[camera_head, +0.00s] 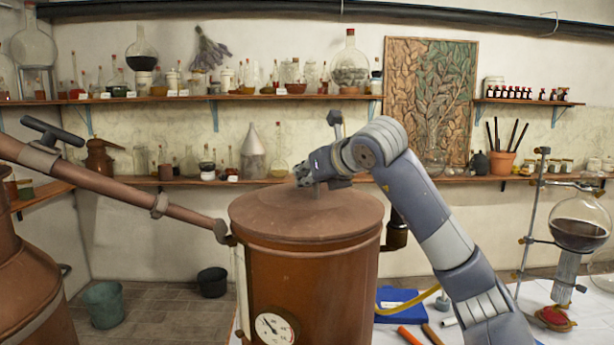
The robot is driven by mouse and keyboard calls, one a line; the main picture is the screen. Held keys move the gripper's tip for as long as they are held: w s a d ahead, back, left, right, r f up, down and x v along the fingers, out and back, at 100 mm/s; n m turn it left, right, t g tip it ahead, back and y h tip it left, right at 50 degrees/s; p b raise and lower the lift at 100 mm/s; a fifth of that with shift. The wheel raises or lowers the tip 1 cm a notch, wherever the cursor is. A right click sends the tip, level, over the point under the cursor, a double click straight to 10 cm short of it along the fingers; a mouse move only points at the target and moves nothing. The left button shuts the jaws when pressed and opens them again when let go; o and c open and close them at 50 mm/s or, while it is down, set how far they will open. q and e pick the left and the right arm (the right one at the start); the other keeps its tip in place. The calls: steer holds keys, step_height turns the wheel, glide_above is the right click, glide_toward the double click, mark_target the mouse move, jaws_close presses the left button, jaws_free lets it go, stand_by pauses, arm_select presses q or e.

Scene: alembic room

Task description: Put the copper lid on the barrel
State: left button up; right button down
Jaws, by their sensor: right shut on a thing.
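The copper barrel (310,285) stands upright in the middle of the view, with a round dial on its front. The copper lid (265,208) is level over the barrel's top and lines up with its rim. I cannot tell whether a thin gap is left between them. My right gripper (312,182) comes in from the right and is shut at the top of the lid, over its middle; the gripper hides the part it holds. My left gripper is not in view.
A copper pipe (110,186) runs from the still at left to the barrel's left side. A glass flask on a stand (578,232) is at right. A blue book (400,305) and tools lie on the white table. Shelves of glassware line the wall behind.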

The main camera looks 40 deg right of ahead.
steer(key=shift+f, duration=0.1)
stand_by(0.7)
steer(key=c, duration=1.6)
jaws_free()
steer(key=shift+f, duration=0.15)
steer(key=v, duration=1.2)
steer(key=shift+s, duration=0.15)
